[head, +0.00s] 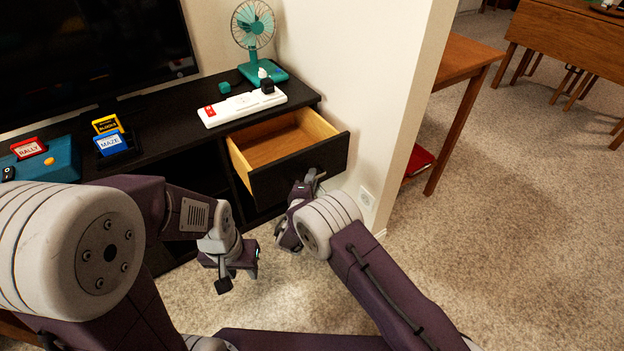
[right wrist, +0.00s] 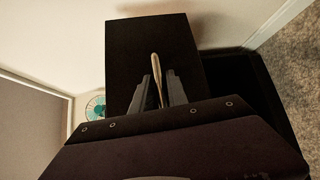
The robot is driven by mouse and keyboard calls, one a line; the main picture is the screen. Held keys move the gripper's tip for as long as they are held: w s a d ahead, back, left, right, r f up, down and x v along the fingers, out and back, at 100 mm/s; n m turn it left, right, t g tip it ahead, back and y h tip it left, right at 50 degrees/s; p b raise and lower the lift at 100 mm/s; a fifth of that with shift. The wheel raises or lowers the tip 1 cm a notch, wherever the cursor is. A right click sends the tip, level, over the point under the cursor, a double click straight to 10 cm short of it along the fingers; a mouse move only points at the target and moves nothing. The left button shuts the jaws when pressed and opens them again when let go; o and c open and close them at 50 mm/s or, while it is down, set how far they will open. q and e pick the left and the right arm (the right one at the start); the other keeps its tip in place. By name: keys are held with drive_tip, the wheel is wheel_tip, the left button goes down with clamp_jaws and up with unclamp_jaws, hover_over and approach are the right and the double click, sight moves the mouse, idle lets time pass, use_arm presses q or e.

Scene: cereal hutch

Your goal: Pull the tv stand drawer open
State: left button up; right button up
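The black tv stand (head: 170,110) stands along the wall. Its drawer (head: 300,170), with a black front and pale wooden inside, is pulled out at the right end, and the part of its inside that I see is empty. My right gripper (head: 308,184) is at the drawer front in the head view. In the right wrist view, its fingers (right wrist: 162,92) lie close on both sides of the drawer handle (right wrist: 155,62), and they look shut on it. My left gripper (head: 226,284) hangs low in front of the stand, apart from the drawer; its finger gap is unclear.
On the stand are a white power strip (head: 240,107), a teal fan (head: 256,40), game cartridges (head: 110,143), a teal console (head: 52,165) and a television (head: 90,50). A wall end (head: 385,90) stands right of the drawer. Carpet (head: 500,220) lies open at the right.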

drive_tip(key=shift+s+a+r, duration=0.1)
drive_tip(key=shift+s+r, duration=0.05)
drive_tip(key=shift+s, duration=0.25)
drive_tip(key=f+p+v, duration=0.1)
drive_tip(key=p+v, duration=0.3)
drive_tip(key=v, duration=0.4)
drive_tip(key=shift+r, duration=0.4)
drive_tip(key=shift+s, duration=0.15)
